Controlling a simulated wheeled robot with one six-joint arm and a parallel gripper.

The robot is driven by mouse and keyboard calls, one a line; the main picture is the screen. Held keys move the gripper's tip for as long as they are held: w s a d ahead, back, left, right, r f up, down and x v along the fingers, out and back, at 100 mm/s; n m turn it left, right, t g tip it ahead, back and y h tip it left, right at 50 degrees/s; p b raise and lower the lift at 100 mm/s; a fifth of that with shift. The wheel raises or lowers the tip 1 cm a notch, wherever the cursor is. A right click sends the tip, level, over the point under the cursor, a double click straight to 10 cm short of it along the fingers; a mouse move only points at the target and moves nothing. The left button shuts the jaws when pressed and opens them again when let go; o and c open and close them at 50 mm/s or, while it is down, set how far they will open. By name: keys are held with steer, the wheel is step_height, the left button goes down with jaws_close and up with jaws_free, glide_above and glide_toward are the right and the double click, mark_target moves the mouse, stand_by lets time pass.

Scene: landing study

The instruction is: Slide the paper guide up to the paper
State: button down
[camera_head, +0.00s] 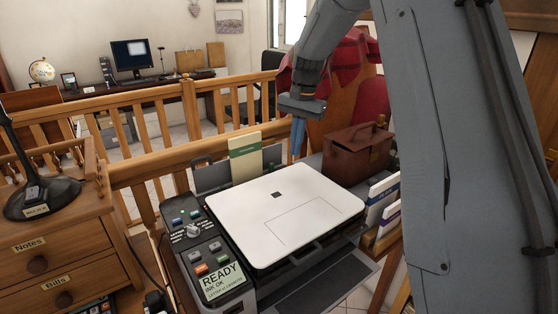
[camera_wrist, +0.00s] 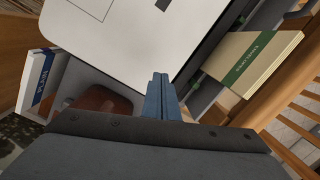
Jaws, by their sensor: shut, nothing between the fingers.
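The paper (camera_head: 245,158) is a cream stack with a green label, upright in the rear tray of the printer (camera_head: 310,190). It also shows at the right of the wrist view (camera_wrist: 250,62). A small green tab (camera_wrist: 197,77), which looks like the paper guide, sits close to the paper's lower corner. My gripper (camera_head: 298,140) points down above the printer's back edge, to the right of the paper. Its blue fingers (camera_wrist: 160,98) are shut and empty, apart from the tab and the paper.
A brown leather box (camera_head: 355,152) stands behind the printer on the right. Upright white and blue boxes (camera_head: 382,200) stand at the printer's right side. A wooden railing (camera_head: 160,160) runs behind. A drawer cabinet (camera_head: 50,250) with a black lamp stands left. The white lid is bare.

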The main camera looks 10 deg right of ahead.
mark_target(270, 164)
steer(key=w+d+m+y+b, duration=0.1)
steer(key=w+d+m+b, duration=0.3)
steer(key=w, duration=0.9)
steer(key=shift+m+g, duration=0.4)
steer(key=shift+m, duration=0.2)
steer(key=p+x, duration=0.1)
steer(key=x, duration=0.1)
steer(key=p+x, duration=0.1)
steer(key=x, duration=0.2)
steer(key=a+p+x, duration=0.1)
steer(key=p+x, duration=0.1)
steer(key=x, duration=0.1)
steer(key=shift+s+a, duration=0.15)
steer(key=shift+s, duration=0.2)
steer(key=a, duration=0.1)
steer(key=a+p, duration=0.1)
steer(key=s+a, duration=0.1)
steer(key=shift+s+f+p, duration=0.1)
steer(key=shift+f+p, duration=0.2)
steer(key=shift+s+a+f, duration=0.15)
steer(key=shift+a, duration=0.3)
steer(key=shift+a, duration=0.1)
steer(key=shift+s+a, duration=0.3)
steer(key=shift+a, duration=0.4)
steer(key=shift+s+a, duration=0.25)
steer(key=shift+a, duration=0.5)
steer(key=shift+d, duration=0.1)
